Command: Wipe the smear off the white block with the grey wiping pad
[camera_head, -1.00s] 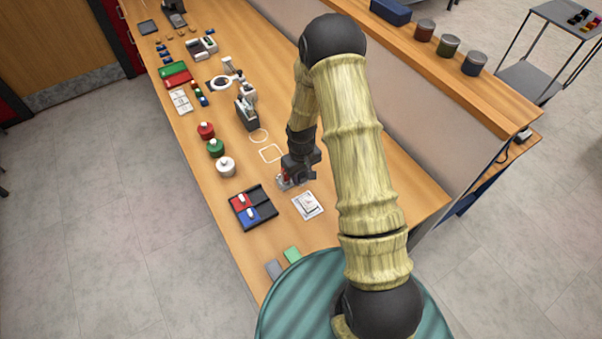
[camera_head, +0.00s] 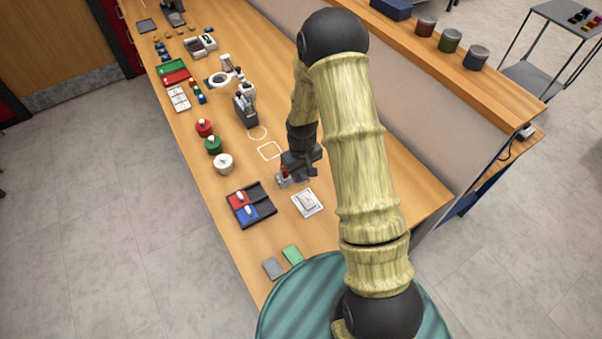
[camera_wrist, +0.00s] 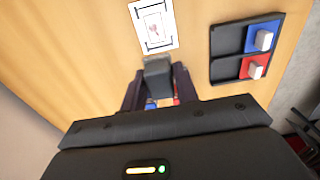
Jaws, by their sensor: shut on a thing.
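My gripper (camera_wrist: 155,95) is shut on a dark grey block, which I take for the grey wiping pad (camera_wrist: 157,70); its front end sticks out between the fingers. In the head view my gripper (camera_head: 290,177) is just above the bench, close to the white block (camera_head: 307,201) and on its far side. The white block (camera_wrist: 154,24) lies in a black-cornered frame on a white plate and shows a reddish smear in the wrist view. The pad appears apart from the block. The pad's underside is hidden.
A black tray (camera_head: 263,209) with red and blue sections and white pieces stands left of the plate. Grey (camera_head: 273,268) and green (camera_head: 292,254) flat pieces lie near the front edge. White (camera_head: 223,163), green (camera_head: 213,145) and red (camera_head: 204,127) containers stand farther left.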

